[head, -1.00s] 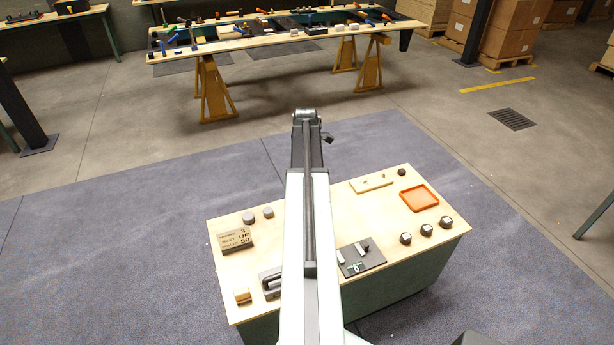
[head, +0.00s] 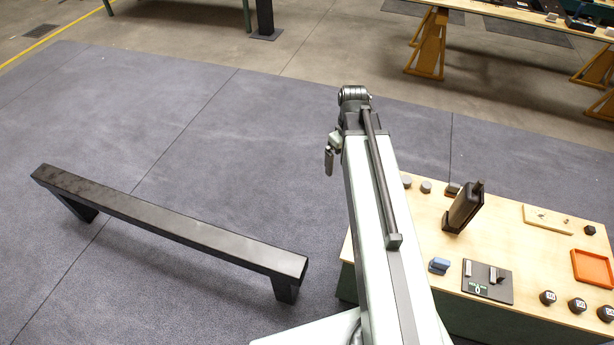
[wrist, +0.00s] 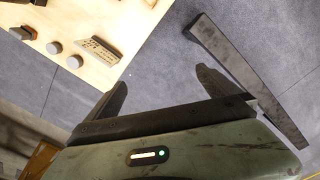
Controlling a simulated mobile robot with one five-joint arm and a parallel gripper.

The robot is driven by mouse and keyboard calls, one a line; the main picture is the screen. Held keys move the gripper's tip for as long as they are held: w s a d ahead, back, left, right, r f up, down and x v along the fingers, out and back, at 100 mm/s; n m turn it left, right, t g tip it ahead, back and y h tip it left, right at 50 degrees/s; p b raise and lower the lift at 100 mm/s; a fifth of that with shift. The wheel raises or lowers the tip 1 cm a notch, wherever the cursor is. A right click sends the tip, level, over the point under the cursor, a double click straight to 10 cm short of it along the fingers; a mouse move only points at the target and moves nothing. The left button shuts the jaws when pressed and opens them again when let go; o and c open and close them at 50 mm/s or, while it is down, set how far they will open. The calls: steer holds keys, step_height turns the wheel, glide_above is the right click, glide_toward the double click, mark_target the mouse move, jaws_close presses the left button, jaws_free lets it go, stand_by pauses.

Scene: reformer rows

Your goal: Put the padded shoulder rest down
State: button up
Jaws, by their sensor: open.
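My gripper (wrist: 162,77) is open in the wrist view, with its two dark fingers apart and nothing between them. In the head view only a small part of it (head: 329,160) shows beside the arm's far end, over the floor left of the table. A dark upright piece (head: 463,208) with a short stub on top stands on the wooden table, right of my arm. It may be the padded shoulder rest, but I cannot be sure. My gripper is well apart from it. A small sign block (wrist: 98,50) lies on the table in the wrist view; its text is unreadable there.
A long black bar on legs (head: 170,222) stands on the grey floor at left. The table (head: 520,262) also holds grey discs (head: 426,187), a blue block (head: 439,265), a dark plate (head: 487,282), an orange tray (head: 592,268) and several dark knobs. Open floor lies between bar and table.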

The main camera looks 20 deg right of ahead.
steer(key=s+a+m, duration=0.2)
steer(key=a+m, duration=0.1)
steer(key=a, duration=1.2)
steer(key=shift+s+a, duration=0.2)
